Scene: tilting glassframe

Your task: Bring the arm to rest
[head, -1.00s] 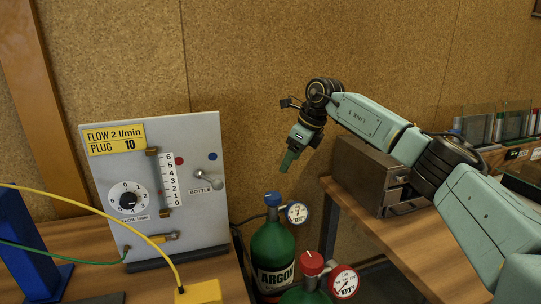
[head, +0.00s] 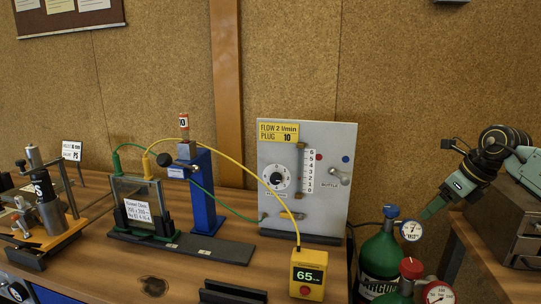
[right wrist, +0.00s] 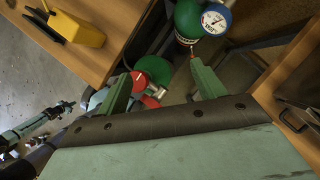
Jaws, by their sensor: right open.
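My right gripper (head: 432,208) points down and left in the head view, just right of the blue-knobbed argon bottle's gauge (head: 411,231). Its two green fingers also show in the right wrist view (right wrist: 160,86), spread apart with nothing between them. Below them are the floor, a red-rimmed gauge (right wrist: 150,102) and a green bottle top. Whether the fingers touch the upper gauge cannot be told from the head view. My right arm (head: 524,160) comes in from the right edge. My left gripper is not clearly seen.
The flow panel (head: 335,215) stands on the left bench, beside the green argon bottle (head: 381,258). A yellow box (head: 307,274) reads 65. A blue stand (head: 203,195) and framed glass (head: 138,205) are further left. A drawer cabinet (head: 508,215) stands on the right bench.

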